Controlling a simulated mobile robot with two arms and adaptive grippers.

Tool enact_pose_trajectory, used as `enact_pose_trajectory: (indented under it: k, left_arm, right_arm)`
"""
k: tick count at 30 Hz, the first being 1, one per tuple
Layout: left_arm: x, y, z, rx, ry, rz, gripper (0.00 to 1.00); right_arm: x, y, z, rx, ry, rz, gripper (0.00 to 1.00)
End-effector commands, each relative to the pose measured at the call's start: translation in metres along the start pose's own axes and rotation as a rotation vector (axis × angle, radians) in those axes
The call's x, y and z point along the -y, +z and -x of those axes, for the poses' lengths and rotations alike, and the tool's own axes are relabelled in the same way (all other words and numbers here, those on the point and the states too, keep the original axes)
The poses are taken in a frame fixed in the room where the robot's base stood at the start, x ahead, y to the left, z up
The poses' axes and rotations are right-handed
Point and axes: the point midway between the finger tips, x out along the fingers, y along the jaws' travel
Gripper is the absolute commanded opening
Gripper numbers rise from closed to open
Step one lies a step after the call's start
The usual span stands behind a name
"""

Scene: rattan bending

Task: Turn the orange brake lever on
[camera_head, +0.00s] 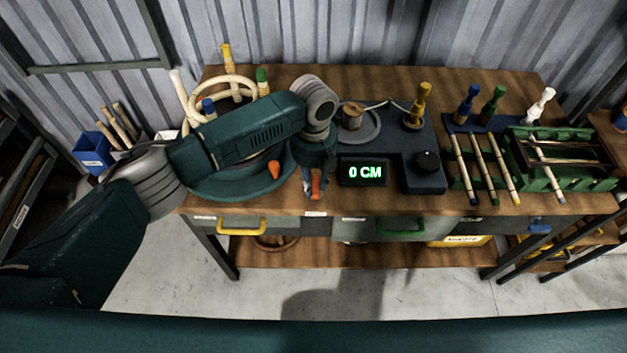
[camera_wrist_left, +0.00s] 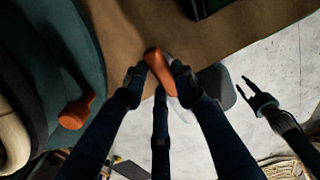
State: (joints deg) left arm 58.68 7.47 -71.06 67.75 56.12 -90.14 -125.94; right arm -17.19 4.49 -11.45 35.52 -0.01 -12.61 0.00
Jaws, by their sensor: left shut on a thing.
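The orange brake lever (camera_head: 316,184) is at the front edge of the workbench, just right of the round teal bending base (camera_head: 235,188). My left gripper (camera_head: 315,192) reaches down over it and is shut on it. In the left wrist view the lever (camera_wrist_left: 159,70) sits between the fingertips of my left gripper (camera_wrist_left: 157,78), tilted, with a pale grey part beside it. My right gripper (camera_wrist_left: 255,92) shows only in the left wrist view, at the right, with its fingers apart and empty.
A second orange knob (camera_head: 274,170) sticks up from the teal base, close left of my left gripper. A black display (camera_head: 364,172) reading "0 CM" stands just right. A green rack (camera_head: 560,160) and colored rods are farther right. Drawers with a yellow handle (camera_head: 242,227) lie below.

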Motion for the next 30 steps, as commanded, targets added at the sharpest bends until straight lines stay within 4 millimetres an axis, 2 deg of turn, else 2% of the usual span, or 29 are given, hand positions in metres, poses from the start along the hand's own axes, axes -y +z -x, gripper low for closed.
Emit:
enact_pose_trajectory:
  k: [6, 7, 9, 10, 18, 22, 26, 30]
  left_arm:
    - [0.000, 0.001, 0.001, 0.002, 0.000, -0.001, 0.00]
    - [0.000, 0.001, 0.001, 0.002, 0.000, -0.001, 0.28]
    - [0.000, 0.001, 0.001, 0.002, 0.000, -0.001, 0.42]
    - [0.000, 0.001, 0.001, 0.002, 0.000, 0.000, 0.46]
    - [0.000, 0.000, 0.001, 0.001, 0.000, 0.000, 0.46]
    - [0.001, 0.001, 0.009, 0.003, -0.002, 0.001, 0.46]
    - [0.001, 0.002, 0.030, 0.005, -0.003, -0.001, 0.46]
    - [0.001, 0.002, 0.061, 0.005, -0.003, 0.000, 0.46]
  right_arm:
    - [0.000, 0.000, 0.000, 0.000, 0.000, 0.000, 0.40]
    - [0.000, 0.000, 0.000, 0.000, 0.000, 0.000, 0.40]
    - [0.000, 0.000, 0.000, 0.000, 0.000, 0.000, 0.40]
    - [0.000, 0.000, 0.000, 0.000, 0.000, 0.000, 0.40]
    - [-0.002, 0.000, 0.000, 0.000, 0.002, 0.002, 0.40]
    - [-0.003, 0.001, 0.000, 0.000, 0.003, 0.002, 0.40]
    - [-0.002, 0.000, 0.000, 0.000, 0.002, 0.001, 0.40]
    - [-0.002, 0.000, 0.000, 0.000, 0.002, 0.001, 0.40]
